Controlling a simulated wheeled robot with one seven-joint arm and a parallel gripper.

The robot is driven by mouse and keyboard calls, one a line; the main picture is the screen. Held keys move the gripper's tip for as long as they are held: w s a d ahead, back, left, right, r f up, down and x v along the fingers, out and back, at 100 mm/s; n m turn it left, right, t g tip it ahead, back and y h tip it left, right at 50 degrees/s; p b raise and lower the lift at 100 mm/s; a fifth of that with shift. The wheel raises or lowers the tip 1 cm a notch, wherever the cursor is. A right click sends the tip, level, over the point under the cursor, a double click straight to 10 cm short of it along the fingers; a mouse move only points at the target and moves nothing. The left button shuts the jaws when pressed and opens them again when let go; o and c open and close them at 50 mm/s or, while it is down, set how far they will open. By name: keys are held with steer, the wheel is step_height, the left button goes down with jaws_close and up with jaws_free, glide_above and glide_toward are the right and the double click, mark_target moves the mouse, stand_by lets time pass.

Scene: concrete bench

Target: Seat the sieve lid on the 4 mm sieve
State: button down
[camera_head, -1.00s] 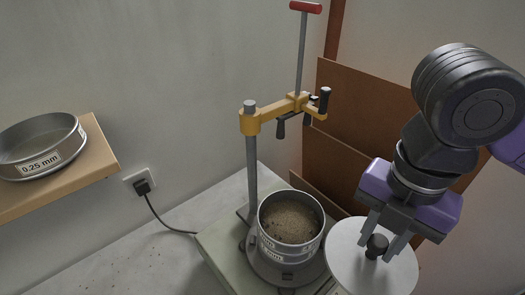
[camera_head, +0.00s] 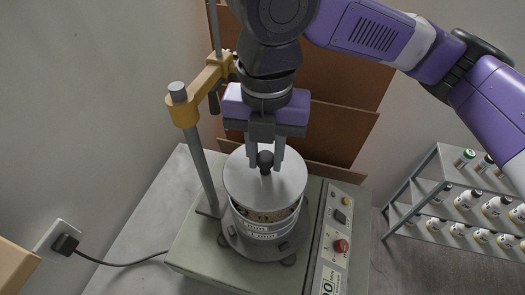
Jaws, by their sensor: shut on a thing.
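The sieve lid (camera_head: 249,185) is a flat grey disc with a black knob (camera_head: 265,162) at its middle. My gripper (camera_head: 265,164) comes down from above and is shut on the knob. The lid lies over the mouth of the sieve stack (camera_head: 262,229) on the shaker. A gap at the front edge shows brown grains, so the lid looks raised or tilted there. Whether it touches the rim at the back is hidden. The labels on the stack are too small to read surely.
The shaker base (camera_head: 190,262) has a control panel with a red knob (camera_head: 341,246). Its yellow clamp arm (camera_head: 200,90) and post stand close left of my gripper. A rack of bottles (camera_head: 447,200) stands at right. A power cable (camera_head: 120,263) runs at left.

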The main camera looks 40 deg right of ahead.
mark_target(266, 175)
steer(key=shift+f+b, duration=1.6)
steer(key=shift+f, duration=0.75)
steer(key=shift+d+f+b, duration=0.1)
steer(key=shift+f+b, duration=0.4)
steer(key=shift+f, duration=0.15)
steer(key=c, duration=1.1)
jaws_free()
steer(key=shift+o, duration=0.2)
steer(key=shift+r, duration=3.95)
